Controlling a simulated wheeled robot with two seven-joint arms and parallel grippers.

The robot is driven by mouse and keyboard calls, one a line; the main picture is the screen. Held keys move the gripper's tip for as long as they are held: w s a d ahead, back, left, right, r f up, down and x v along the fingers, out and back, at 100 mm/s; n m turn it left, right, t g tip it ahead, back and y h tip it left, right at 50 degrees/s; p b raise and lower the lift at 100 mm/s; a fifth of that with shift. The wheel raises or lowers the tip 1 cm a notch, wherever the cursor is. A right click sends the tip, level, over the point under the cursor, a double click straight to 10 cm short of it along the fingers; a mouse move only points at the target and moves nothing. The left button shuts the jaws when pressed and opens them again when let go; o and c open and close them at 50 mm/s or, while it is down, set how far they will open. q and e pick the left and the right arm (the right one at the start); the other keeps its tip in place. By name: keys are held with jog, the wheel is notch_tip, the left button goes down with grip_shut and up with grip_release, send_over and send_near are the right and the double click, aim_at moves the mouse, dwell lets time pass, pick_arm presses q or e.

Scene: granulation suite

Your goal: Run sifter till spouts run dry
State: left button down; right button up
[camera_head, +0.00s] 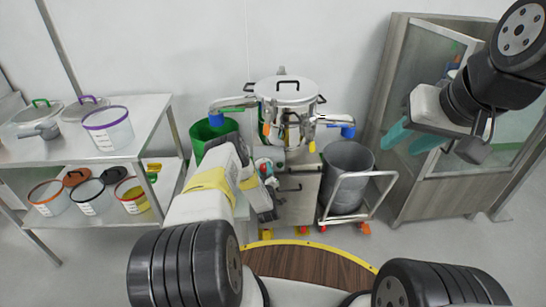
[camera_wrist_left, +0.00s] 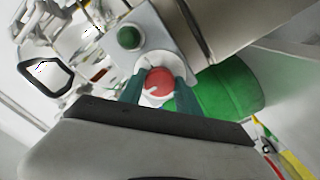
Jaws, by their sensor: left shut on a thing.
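The sifter (camera_head: 287,92) is a round steel vessel with a black-handled lid in the head view. Its left spout (camera_head: 216,119) has a blue end above a green bin (camera_head: 201,138). Its right spout (camera_head: 347,132) has a blue end above a grey bin (camera_head: 345,190). No stream shows at either spout. A control box carries a green button (camera_wrist_left: 129,37) and a red button (camera_wrist_left: 160,81) in the left wrist view. My left gripper (camera_wrist_left: 158,92) has its teal fingers closed around the red button. My right gripper (camera_head: 410,139) is raised at the right, fingers apart and empty.
A steel shelf (camera_head: 150,120) at the left holds several lidded tubs. The grey bin stands in a wheeled trolley (camera_head: 385,182). A glass-fronted cabinet (camera_head: 425,185) stands behind my right arm. Some floor is clear between trolley and cabinet.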

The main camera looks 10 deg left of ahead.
pick_arm(q)
jog(key=m, duration=0.4)
jog(key=shift+m, duration=0.3)
jog(key=m, duration=0.4)
jog(key=shift+m, duration=0.3)
jog(key=m, duration=0.4)
jog(key=shift+m, duration=2.1)
jog(key=c, duration=0.9)
grip_release()
jog(key=shift+o, duration=0.2)
jog(key=v, duration=0.8)
